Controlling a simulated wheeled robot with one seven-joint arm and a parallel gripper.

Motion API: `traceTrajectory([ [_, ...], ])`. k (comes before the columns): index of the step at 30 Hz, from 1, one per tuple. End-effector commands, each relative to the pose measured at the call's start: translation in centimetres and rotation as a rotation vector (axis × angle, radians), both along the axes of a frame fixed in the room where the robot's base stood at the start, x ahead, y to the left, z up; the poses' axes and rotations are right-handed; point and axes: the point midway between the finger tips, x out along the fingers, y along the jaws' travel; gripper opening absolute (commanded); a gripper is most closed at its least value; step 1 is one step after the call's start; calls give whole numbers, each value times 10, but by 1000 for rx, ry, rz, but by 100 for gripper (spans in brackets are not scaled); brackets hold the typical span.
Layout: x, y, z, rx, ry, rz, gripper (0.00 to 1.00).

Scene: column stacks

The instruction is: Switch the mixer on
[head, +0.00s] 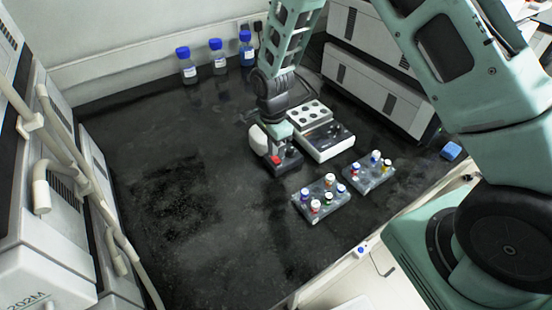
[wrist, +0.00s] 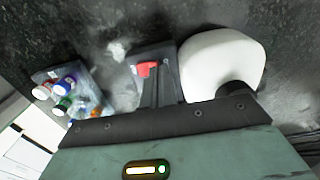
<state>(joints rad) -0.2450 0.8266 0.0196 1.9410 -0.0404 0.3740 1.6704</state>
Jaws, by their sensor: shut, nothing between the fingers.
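The mixer has a dark base with a red switch (head: 276,159) and a white rounded part (head: 258,139). In the wrist view the white part (wrist: 222,65) is at right and the red switch (wrist: 146,69) is partly covered by my fingers. My gripper (head: 284,150) is shut and empty, pointing down at the mixer. In the wrist view its fingertips (wrist: 152,76) overlap the switch; I cannot tell whether they touch it. The switch's position is not clear.
Two racks of capped vials (head: 322,199) (head: 369,172) stand in front and to the right. A white and black device (head: 325,142) sits just right of the mixer. Blue-capped bottles (head: 217,58) stand at the back. The bench (head: 180,210) is clear at left.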

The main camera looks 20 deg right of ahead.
Motion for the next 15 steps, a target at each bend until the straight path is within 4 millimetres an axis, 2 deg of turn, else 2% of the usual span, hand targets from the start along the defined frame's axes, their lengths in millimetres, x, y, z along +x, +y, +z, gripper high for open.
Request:
traceTrajectory([
  [15,0,0,-7,0,1,1,0],
])
